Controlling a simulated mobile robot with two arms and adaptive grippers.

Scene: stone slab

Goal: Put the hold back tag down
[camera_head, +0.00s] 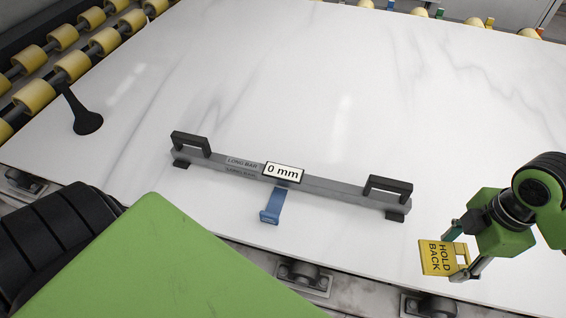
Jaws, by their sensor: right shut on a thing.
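The yellow hold back tag (437,258) shows at the lower right with the black words HOLD BACK, turned sideways. My right gripper (462,254) is shut on the tag's right end, where the tag has a cutout. The tag is over the front right part of the white stone slab (480,110); I cannot tell whether it touches the slab. My left gripper is not in view.
A grey long bar (330,190) with two black handles lies across the slab, with a 0 mm display (283,172). A blue piece (273,206) sits at its front. A black paddle-shaped thing (87,121) lies at left. Yellow rollers (73,66) line the left edge.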

